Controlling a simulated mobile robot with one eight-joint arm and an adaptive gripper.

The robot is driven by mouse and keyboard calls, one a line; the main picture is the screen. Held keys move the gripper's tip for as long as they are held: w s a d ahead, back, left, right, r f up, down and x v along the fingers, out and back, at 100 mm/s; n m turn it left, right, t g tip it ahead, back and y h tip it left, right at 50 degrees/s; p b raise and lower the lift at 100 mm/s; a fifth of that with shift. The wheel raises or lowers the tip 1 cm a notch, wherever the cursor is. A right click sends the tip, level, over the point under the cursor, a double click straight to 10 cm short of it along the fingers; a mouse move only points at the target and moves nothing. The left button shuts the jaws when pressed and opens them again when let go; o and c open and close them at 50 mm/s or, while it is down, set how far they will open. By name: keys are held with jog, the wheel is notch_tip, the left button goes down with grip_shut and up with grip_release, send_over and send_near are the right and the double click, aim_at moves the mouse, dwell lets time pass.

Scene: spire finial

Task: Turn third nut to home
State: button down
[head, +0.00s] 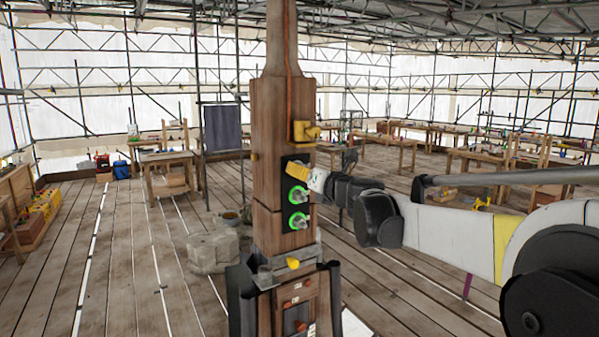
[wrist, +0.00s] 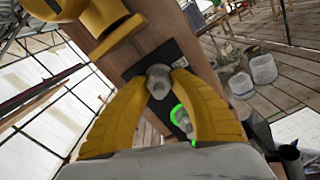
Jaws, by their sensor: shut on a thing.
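A wooden post (head: 269,120) carries a dark plate (wrist: 140,68) with nuts in a vertical row. In the head view, the middle nut (head: 298,195) and the lower nut (head: 298,220) each sit in a bright green ring. My gripper (head: 294,172) reaches in from the right at the top of the row, its yellow fingers hiding the top nut there. In the wrist view, the grey top nut (wrist: 158,77) sits between my two yellow fingertips, which are shut on it. One green-ringed nut (wrist: 181,119) shows beside the right finger.
A yellow bracket (head: 305,131) juts from the post just above the plate, close to my fingers. A metal collar (head: 287,268) with a yellow piece is lower on the post. A stone block (head: 212,250) stands on the floor to the left. Workbenches stand further back.

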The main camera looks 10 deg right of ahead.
jog(key=c, duration=1.1)
grip_release()
jog(key=v, duration=1.2)
